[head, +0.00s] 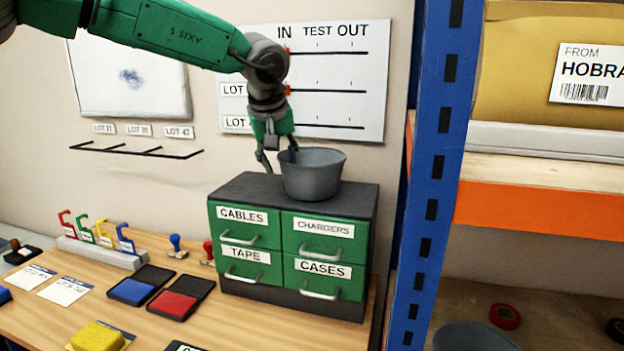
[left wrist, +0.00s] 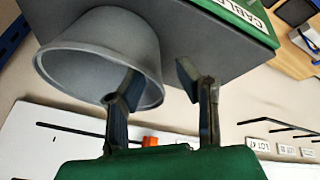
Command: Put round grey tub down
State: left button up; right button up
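The round grey tub (head: 314,177) stands upright on the dark top of the green drawer cabinet (head: 250,189), near its right side. My left gripper (head: 277,158) points down at the tub's left rim. In the left wrist view the tub (left wrist: 95,55) shows its rim and outer wall. There my left gripper (left wrist: 158,85) has its fingers apart, one over the tub's mouth and the other outside the wall, with a visible gap. The rim lies between the fingers but is not pinched. My right gripper is not in view.
A blue shelf post (head: 436,170) stands just right of the cabinet. Another grey round vessel (head: 472,338) shows partly on the lower shelf. Ink pads (head: 180,297), stamps (head: 177,246) and a yellow block (head: 97,337) lie on the bench. The cabinet top's left part is clear.

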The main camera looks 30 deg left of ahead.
aim_at(284, 177)
pick_arm(q)
jog(key=x, duration=0.5)
jog(key=shift+w+d+r, duration=0.1)
jog(key=shift+w+r, duration=0.05)
jog(key=shift+w, duration=0.2)
jog(key=shift+s+r, duration=0.1)
jog(key=shift+s, duration=0.05)
grip_shut()
